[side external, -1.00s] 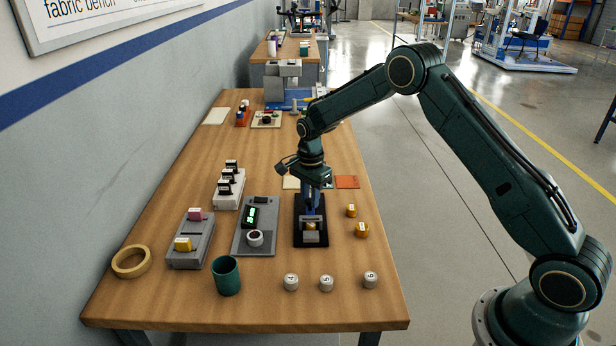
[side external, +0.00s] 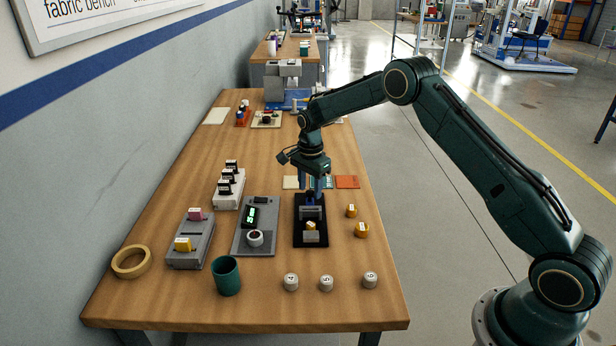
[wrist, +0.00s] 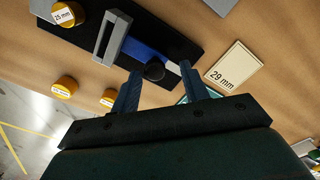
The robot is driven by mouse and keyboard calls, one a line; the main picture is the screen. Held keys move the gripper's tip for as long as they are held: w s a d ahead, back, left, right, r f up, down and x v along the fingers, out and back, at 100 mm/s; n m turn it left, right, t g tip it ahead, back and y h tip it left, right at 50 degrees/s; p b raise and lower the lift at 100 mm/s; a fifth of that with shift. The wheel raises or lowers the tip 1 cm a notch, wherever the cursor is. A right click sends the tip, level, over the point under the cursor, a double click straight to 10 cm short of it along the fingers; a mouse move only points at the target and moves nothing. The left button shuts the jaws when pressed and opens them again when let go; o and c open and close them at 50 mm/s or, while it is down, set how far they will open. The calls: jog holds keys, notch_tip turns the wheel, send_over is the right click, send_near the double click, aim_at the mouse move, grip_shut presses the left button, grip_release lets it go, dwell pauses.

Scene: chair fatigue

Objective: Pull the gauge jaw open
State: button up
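The gauge (side external: 298,232) is a black plate on the bench, with a grey jaw (side external: 311,212) standing across it. A yellow 25 mm piece (side external: 311,226) sits by a grey block at its near end, with a gap to the jaw. The wrist view shows the grey jaw (wrist: 110,38) joined to a blue slide (wrist: 140,49) with a black knob (wrist: 154,70). My gripper (wrist: 160,72) is open, with its fingers either side of the knob and visible gaps. It also shows over the gauge's far end (side external: 311,188).
Two yellow pieces (side external: 351,210) (side external: 361,230) stand right of the gauge. A grey readout unit (side external: 265,238) is close on its left. A card marked 29 mm (wrist: 233,68) and an orange card (side external: 347,182) lie behind. Several white cylinders (side external: 326,284) and a green cup (side external: 226,277) stand in front.

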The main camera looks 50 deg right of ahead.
aim_at(310, 191)
jog(key=shift+a, duration=0.1)
notch_tip(310, 191, up, 14)
dwell(1.0)
jog(key=shift+s, duration=0.1)
jog(key=s+a+r+n+t, duration=0.1)
jog(key=s+a+r+n, duration=0.3)
jog(key=s+r, duration=0.45)
jog(key=s+a+r+n+t, duration=0.2)
jog(key=s+r+n, duration=0.3)
jog(key=s+r, duration=0.4)
jog(key=s+a+f+n+t, duration=0.1)
jog(key=s+n, duration=0.3)
jog(key=s, duration=0.7)
jog(key=s+a+f+n+t, duration=0.1)
jog(key=s+n, duration=0.4)
jog(key=s, duration=0.7)
notch_tip(310, 191, down, 3)
jog(key=shift+a+r, duration=0.2)
jog(key=shift+a, duration=0.25)
